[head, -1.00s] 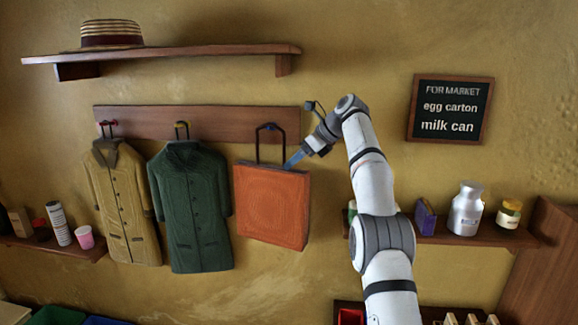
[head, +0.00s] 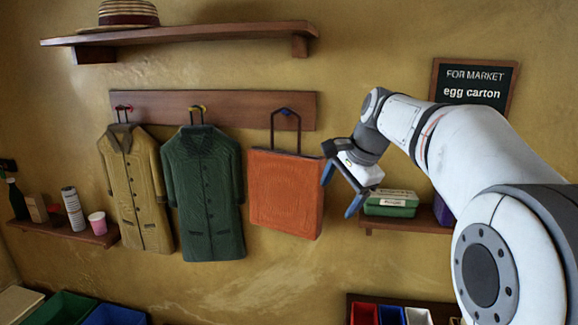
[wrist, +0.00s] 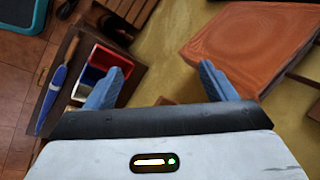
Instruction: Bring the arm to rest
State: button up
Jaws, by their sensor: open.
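My gripper (head: 342,188) is open and empty in the head view, its blue fingers apart, in front of the wall just right of the orange bag. In the wrist view both blue fingertips (wrist: 165,70) show with nothing between them. The orange bag (head: 286,192) hangs by its dark handle from a blue peg on the wooden rack (head: 240,108). It also shows in the wrist view (wrist: 250,38), at the upper right. My arm reaches in from the right and hides part of the right shelf and the sign.
A tan coat (head: 136,190) and a green coat (head: 203,190) hang left of the bag. A green carton (head: 391,204) stands on the right shelf. The chalkboard sign (head: 476,80) reads "egg carton". A hat (head: 128,12) lies on the upper shelf (head: 190,36). Bins (head: 115,315) stand below.

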jog(key=s+d+f+n+h+b, duration=0.1)
jog(key=s+d+f+n, duration=0.1)
jog(key=s+f+n, duration=0.4)
jog(key=s+d+f+n+h+b, duration=0.2)
jog(key=s+f+n, duration=0.3)
jog(key=s+f, duration=0.9)
jog(key=s, duration=0.7)
jog(key=shift+s+f+n+g, duration=0.15)
jog(key=shift+f+n+g, duration=0.15)
jog(key=shift+f+n, duration=0.1)
jog(key=shift+c, duration=0.6)
